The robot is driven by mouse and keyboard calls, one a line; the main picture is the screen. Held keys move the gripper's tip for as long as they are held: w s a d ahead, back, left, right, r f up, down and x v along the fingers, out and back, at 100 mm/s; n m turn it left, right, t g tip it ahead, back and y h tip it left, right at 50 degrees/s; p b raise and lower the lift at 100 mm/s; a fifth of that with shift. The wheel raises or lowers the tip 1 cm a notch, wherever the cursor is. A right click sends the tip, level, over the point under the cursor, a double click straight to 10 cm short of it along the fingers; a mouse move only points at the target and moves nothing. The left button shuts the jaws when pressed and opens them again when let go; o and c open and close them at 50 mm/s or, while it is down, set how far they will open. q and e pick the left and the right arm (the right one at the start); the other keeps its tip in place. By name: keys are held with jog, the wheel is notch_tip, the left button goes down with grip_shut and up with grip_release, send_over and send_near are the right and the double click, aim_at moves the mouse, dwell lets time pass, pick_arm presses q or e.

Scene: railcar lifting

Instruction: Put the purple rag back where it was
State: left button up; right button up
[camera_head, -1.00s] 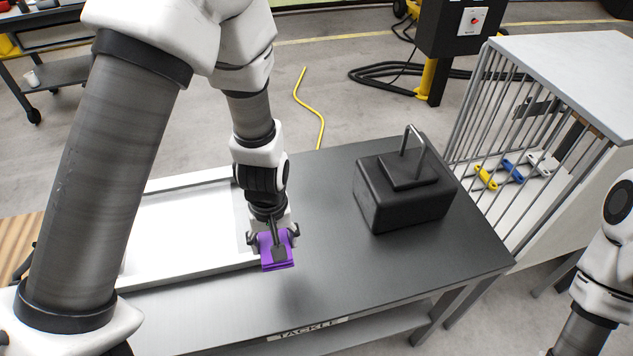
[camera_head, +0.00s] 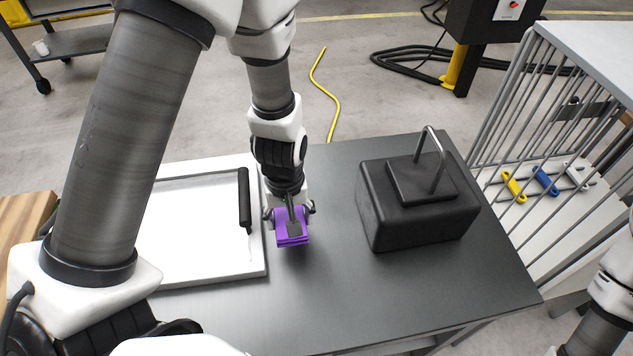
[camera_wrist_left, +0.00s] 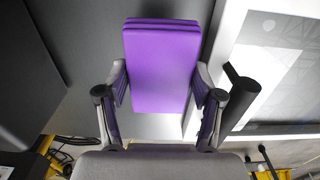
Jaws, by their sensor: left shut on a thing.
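The folded purple rag (camera_head: 292,239) is held in my left gripper (camera_head: 289,212). The gripper points down over the dark table (camera_head: 330,290), between the white framed panel and the black block. The rag appears to be a little above the tabletop; the exact gap is hard to tell. In the left wrist view the rag (camera_wrist_left: 160,65) is a flat folded pad between the two fingers, which are shut on it from both sides. My right arm shows only at the right edge, and its gripper is out of view.
A white framed panel (camera_head: 205,272) with a black handle (camera_head: 244,200) lies left of the rag. A black block (camera_head: 420,225) with a metal loop stands to the right. Beyond it is a barred cage (camera_head: 505,100) with yellow, blue and white pieces. The table's front is clear.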

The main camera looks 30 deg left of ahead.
pick_arm(q)
jog(key=shift+w+a+r+p, duration=0.1)
jog(key=shift+w+r+p, duration=0.4)
jog(key=shift+w+p, duration=0.35)
jog(key=p, duration=0.3)
send_over(313, 184)
notch_tip(313, 184, down, 2)
jog(key=shift+f, duration=0.2)
notch_tip(313, 184, down, 3)
jog(key=shift+p, duration=0.75)
jog(key=shift+f, duration=0.3)
jog(key=shift+f, duration=0.1)
jog(key=o, duration=1.2)
